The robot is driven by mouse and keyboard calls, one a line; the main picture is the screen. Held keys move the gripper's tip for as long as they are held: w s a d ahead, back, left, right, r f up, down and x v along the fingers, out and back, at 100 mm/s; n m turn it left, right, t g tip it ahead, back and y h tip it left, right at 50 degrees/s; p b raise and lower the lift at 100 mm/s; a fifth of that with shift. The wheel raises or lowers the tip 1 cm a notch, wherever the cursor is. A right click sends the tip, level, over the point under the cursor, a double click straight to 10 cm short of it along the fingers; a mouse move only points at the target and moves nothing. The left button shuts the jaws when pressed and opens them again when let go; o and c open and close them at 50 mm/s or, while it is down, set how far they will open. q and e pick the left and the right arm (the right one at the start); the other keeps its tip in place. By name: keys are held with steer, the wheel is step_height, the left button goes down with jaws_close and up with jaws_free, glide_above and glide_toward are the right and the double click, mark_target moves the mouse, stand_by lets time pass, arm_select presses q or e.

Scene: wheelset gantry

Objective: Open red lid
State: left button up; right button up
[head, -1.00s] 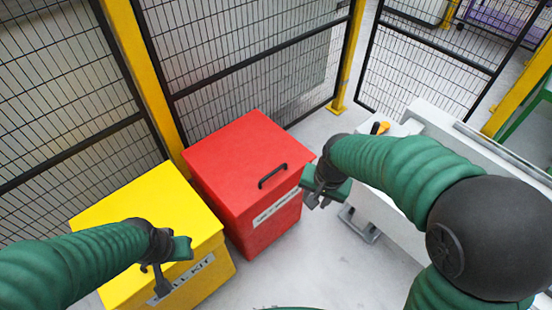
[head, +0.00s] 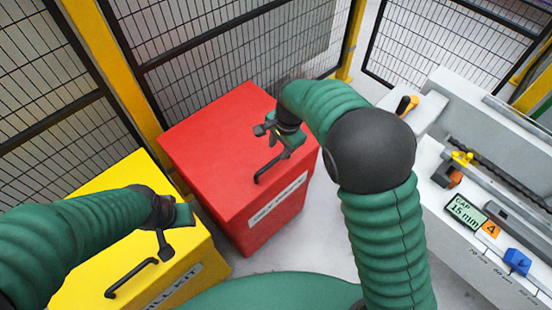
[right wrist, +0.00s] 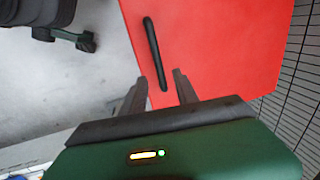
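The red bin's lid (head: 215,135) is closed, with a black bar handle (head: 270,165) near its front edge. The lid also shows in the right wrist view (right wrist: 220,45), with the handle (right wrist: 155,55) running lengthwise ahead of the fingers. My right gripper (head: 275,148) is over the lid beside the handle. In the right wrist view its two fingers (right wrist: 160,82) are spread apart, and the handle's near end appears between their tips. I cannot tell whether they touch it. My left gripper (head: 170,235) hangs over the yellow bin; its finger opening is not clear.
A yellow bin (head: 120,190) with a black handle (head: 130,278) stands left of the red one. Mesh fencing with yellow posts (head: 100,60) runs behind both. A pale workbench (head: 480,240) with tools and labels is at the right.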

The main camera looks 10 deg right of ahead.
mark_target(275, 160)
steer(key=f, duration=0.3)
steer(key=f+b, duration=0.1)
steer(key=f, duration=0.1)
steer(key=shift+w+a+f, duration=0.15)
steer(key=shift+w+a, duration=0.05)
steer(key=shift+a, duration=0.15)
steer(key=shift+w+f, duration=0.2)
steer(key=shift+f, duration=0.3)
steer(key=shift+c, duration=0.5)
jaws_close()
steer(key=shift+r, duration=0.1)
